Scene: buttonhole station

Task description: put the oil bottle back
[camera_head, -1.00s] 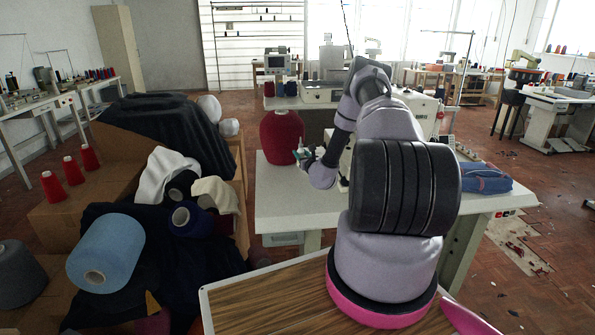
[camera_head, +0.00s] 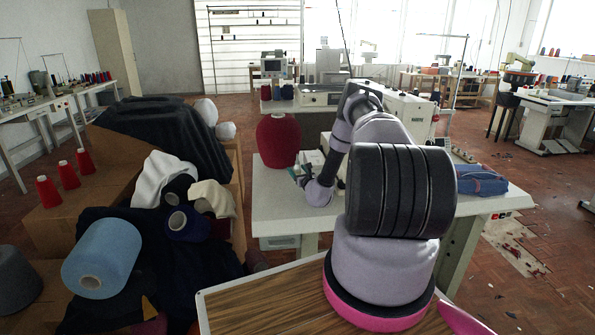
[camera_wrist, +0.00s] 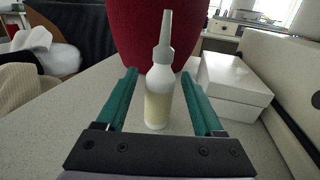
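The oil bottle (camera_wrist: 158,105) is translucent white with a grey nozzle and pale yellow oil in its lower part. In the wrist view it stands upright on the white table (camera_wrist: 70,120). My gripper (camera_wrist: 159,76) is open, with its teal fingers on either side of the bottle and a visible gap on each side. In the head view my gripper (camera_head: 298,176) is low over the left part of the table (camera_head: 280,205). I cannot make out the bottle there.
A large dark red yarn cone (camera_wrist: 150,35) stands just behind the bottle. A white lidded box (camera_wrist: 233,85) is close on the right, beside the pale sewing machine body (camera_wrist: 285,70). A blue folded cloth (camera_head: 481,180) lies at the table's right. The table's left front is clear.

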